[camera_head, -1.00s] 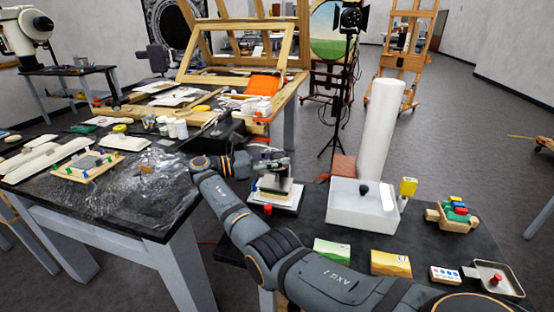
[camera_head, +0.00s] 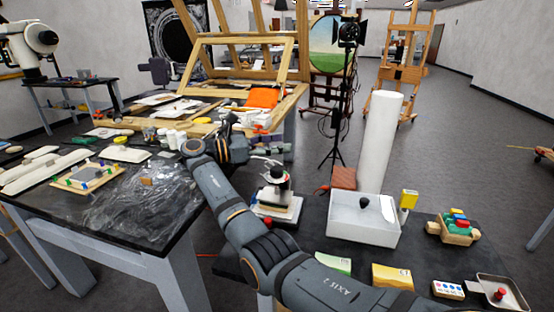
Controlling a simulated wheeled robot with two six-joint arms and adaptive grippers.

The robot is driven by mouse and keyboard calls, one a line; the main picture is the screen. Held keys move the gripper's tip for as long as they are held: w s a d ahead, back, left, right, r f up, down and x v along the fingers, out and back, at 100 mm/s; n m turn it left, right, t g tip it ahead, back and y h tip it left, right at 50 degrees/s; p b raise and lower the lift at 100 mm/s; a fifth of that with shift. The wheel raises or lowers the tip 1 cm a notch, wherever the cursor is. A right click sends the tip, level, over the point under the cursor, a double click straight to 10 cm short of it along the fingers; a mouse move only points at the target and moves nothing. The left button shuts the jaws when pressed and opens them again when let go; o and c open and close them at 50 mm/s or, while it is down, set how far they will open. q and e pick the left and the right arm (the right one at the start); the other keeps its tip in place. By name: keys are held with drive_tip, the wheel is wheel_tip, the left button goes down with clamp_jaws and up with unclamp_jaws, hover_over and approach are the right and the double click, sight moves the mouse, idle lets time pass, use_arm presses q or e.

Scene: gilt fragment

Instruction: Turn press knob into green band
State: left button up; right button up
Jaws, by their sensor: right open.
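The small press (camera_head: 276,203) stands on a white base on the dark right-hand table, left of the white box. A dark round part tops it, with a pale face below; a small red part shows at its front. I cannot make out the green band or where the knob points. My left gripper is not in view.
A white box (camera_head: 363,225) with a black knob stands right of the press, before a tall white roll (camera_head: 378,143). Green and yellow cards (camera_head: 392,276), a colour-block holder (camera_head: 453,229) and a metal tray (camera_head: 503,291) lie farther right. The plastic-covered table (camera_head: 140,205) is at left.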

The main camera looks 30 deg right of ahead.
drive_tip(key=shift+r, duration=0.45)
